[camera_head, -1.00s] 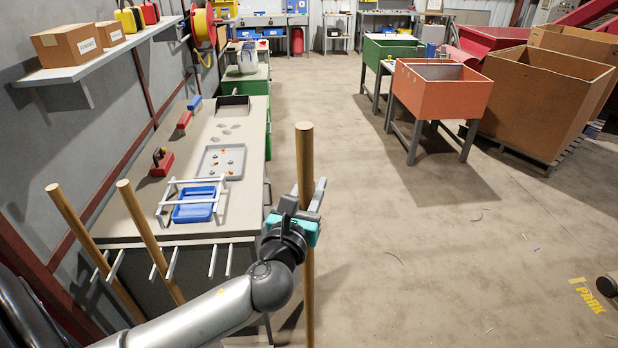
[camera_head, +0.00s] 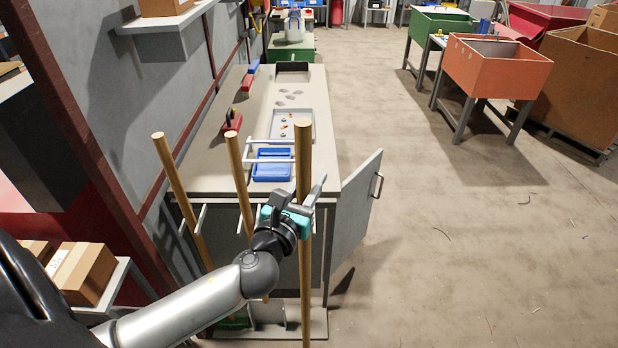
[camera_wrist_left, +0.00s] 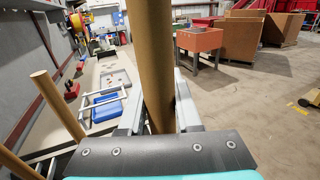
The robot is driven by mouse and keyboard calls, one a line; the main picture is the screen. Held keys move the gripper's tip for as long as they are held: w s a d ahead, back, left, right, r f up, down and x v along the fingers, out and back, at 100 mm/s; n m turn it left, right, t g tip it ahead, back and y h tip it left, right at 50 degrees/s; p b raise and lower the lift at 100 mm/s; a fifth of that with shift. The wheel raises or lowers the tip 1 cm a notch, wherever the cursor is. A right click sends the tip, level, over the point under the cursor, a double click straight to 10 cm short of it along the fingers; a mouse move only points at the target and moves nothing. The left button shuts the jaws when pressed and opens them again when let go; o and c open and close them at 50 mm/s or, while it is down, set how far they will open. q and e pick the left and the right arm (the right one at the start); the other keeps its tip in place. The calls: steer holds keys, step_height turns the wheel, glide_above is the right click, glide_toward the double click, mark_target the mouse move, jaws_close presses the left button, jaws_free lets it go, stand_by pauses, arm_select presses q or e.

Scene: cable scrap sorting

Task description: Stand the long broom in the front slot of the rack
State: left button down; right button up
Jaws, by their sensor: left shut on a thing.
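My left gripper (camera_head: 303,203) is shut on the long wooden handle of the broom (camera_head: 304,150), which stands about upright. In the left wrist view the handle (camera_wrist_left: 156,65) rises between the two grey fingers (camera_wrist_left: 158,115). The broom's lower end runs to the picture's bottom edge, and its head cannot be made out. The rack's pale prongs (camera_head: 199,219) stick out at the near end of the bench. Two other wooden handles, a left one (camera_head: 178,190) and a middle one (camera_head: 238,175), lean at the rack. My arm and gripper hide the prongs nearest the held handle. My right gripper is out of view.
The bench (camera_head: 225,178) carries a blue tray (camera_head: 272,170) under a white frame. A grey cabinet door (camera_head: 352,215) stands open just right of the held handle. Cardboard boxes (camera_head: 85,270) sit at lower left. The floor to the right is mostly clear.

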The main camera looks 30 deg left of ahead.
arm_select(q)
steer(key=w, duration=0.1)
steer(key=w+a, duration=0.1)
steer(key=w+b, duration=0.1)
steer(key=shift+w+a+r, duration=0.1)
steer(key=shift+w+a, duration=0.1)
steer(key=shift+a, duration=0.2)
steer(key=shift+p, duration=0.5)
stand_by(0.8)
steer(key=shift+w, duration=0.1)
stand_by(0.4)
steer(key=w+a, duration=0.3)
steer(key=w, duration=0.2)
steer(key=shift+w+a, duration=0.25)
steer(key=shift+w, duration=0.1)
stand_by(1.0)
stand_by(0.5)
steer(key=shift+w, duration=0.1)
